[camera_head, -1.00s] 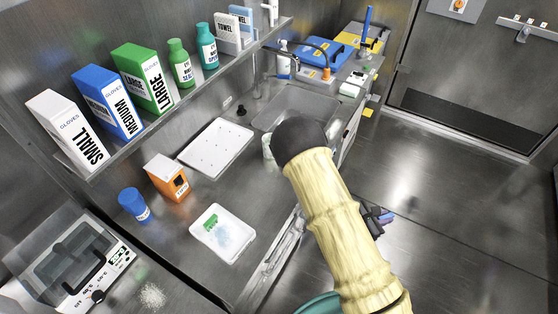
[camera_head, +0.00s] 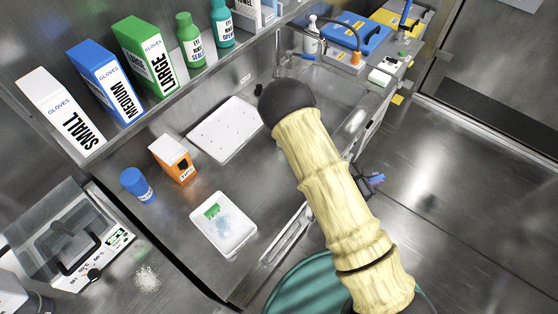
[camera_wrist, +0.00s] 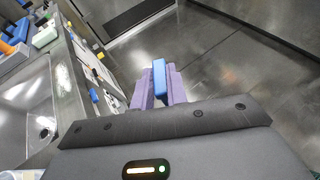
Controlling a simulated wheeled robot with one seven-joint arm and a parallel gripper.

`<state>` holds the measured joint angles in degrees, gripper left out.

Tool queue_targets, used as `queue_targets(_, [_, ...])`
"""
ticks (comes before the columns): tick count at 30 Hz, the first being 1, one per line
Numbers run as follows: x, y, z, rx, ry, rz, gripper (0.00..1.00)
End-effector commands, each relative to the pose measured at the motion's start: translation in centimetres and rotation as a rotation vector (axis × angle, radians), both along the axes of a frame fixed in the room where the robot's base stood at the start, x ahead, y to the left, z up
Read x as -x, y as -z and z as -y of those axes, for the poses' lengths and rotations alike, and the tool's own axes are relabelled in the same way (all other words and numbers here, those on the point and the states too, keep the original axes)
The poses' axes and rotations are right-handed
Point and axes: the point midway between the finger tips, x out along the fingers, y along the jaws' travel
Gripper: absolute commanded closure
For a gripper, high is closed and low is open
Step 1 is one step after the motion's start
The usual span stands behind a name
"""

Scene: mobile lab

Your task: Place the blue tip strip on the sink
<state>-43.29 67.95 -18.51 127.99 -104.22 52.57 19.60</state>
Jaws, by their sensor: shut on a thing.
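My gripper (camera_wrist: 160,90) has purple fingers and is shut on the blue tip strip (camera_wrist: 159,72), which sticks up between them in the wrist view. In the head view my gripper (camera_head: 372,179) shows only partly behind my arm, to the right of the counter's front edge and above the open floor. The metal sink (camera_head: 343,97) is a basin in the counter in the head view, partly hidden by my arm. In the wrist view the sink (camera_wrist: 28,98) lies at the left, and the gripper is to its right, apart from it.
A white perforated tray (camera_head: 225,130), an orange box (camera_head: 173,158), a blue-capped bottle (camera_head: 138,186) and a small white tray (camera_head: 236,238) stand on the counter. A faucet (camera_head: 283,62) rises behind the sink. Glove boxes (camera_head: 106,85) line the shelf. The floor (camera_head: 470,190) at right is clear.

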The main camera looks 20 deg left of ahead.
Motion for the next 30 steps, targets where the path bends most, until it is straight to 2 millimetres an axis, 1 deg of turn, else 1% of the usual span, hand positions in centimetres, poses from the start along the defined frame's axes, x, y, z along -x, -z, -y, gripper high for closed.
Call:
queue_targets(5, [0.0, 0.0, -0.4, 0.000, -0.009, 0.000, 1.00])
queue_targets(8, [-0.3, -0.1, -1.7, -0.001, -0.030, 0.006, 1.00])
queue_targets(10, [-0.5, -0.3, -3.4, 0.001, -0.062, 0.010, 1.00])
queue_targets(11, [-0.6, -0.4, -4.3, 0.001, -0.080, 0.013, 1.00])
queue_targets(14, [-0.7, -1.1, -8.4, 0.004, -0.150, 0.021, 1.00])
queue_targets(15, [-0.6, -1.4, -10.2, 0.004, -0.183, 0.023, 1.00])
queue_targets(17, [-0.2, -2.0, -12.9, 0.005, -0.233, 0.025, 1.00])
queue_targets(18, [0.2, -2.4, -14.7, 0.005, -0.264, 0.026, 1.00])
queue_targets(20, [0.9, -3.0, -17.3, 0.005, -0.311, 0.026, 1.00])
queue_targets(21, [1.5, -3.4, -18.9, 0.003, -0.342, 0.025, 1.00])
queue_targets(24, [3.3, -4.4, -22.7, 0.000, -0.417, 0.019, 1.00])
queue_targets(27, [4.9, -5.3, -25.2, -0.003, -0.473, 0.011, 1.00])
queue_targets(30, [5.9, -5.9, -26.5, -0.003, -0.503, 0.005, 1.00])
